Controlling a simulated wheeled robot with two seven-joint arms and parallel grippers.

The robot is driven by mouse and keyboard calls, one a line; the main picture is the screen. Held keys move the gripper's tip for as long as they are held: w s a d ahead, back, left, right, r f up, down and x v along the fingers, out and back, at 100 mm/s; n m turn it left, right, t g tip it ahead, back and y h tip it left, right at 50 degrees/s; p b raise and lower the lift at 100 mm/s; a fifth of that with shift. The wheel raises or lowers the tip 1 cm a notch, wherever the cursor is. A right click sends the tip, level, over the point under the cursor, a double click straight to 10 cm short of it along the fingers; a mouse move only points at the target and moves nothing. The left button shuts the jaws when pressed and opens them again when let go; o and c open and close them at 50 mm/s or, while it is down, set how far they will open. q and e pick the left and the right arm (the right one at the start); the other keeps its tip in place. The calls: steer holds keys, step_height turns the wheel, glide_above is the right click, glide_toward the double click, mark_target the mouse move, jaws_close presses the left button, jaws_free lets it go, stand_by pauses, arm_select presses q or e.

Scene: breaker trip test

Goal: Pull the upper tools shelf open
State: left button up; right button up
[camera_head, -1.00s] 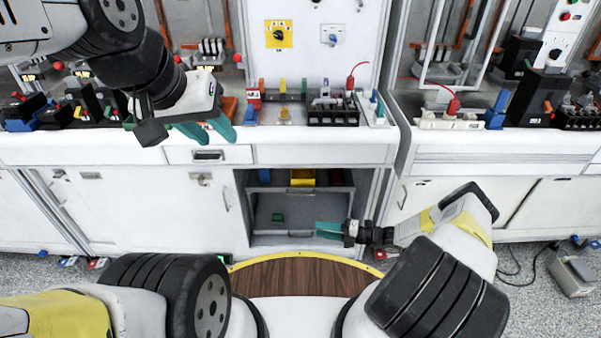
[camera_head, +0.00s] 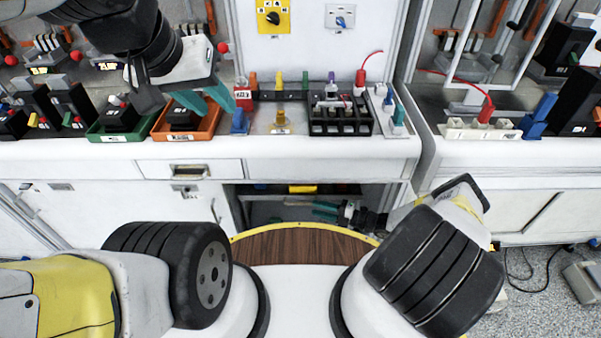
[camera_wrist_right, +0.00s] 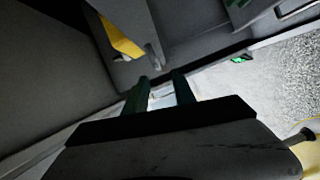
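The upper tools shelf (camera_head: 268,197) is a grey tray inside the open cabinet bay under the counter. A yellow item (camera_head: 302,188) lies on it, and the counter edge hides most of it. My right gripper (camera_head: 325,211) is at the bay opening, just below and in front of the shelf. In the right wrist view its two dark fingers (camera_wrist_right: 160,80) stand apart with a gap and nothing clearly between them. A yellow item (camera_wrist_right: 120,38) and a grey bar show ahead. My left gripper (camera_head: 204,101) is open and empty above the counter, over an orange tray.
The white counter (camera_head: 300,150) runs above the bay and carries an orange tray (camera_head: 205,127), a green tray (camera_head: 110,136) and a black rack (camera_head: 340,127). A closed drawer (camera_head: 189,170) is left of the bay. A green object (camera_wrist_right: 240,58) shows in the right wrist view.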

mark_target(301, 204)
steer(key=x, duration=0.7)
steer(key=shift+w+a, duration=0.15)
steer(key=shift+a, duration=0.15)
jaws_close()
stand_by(1.1)
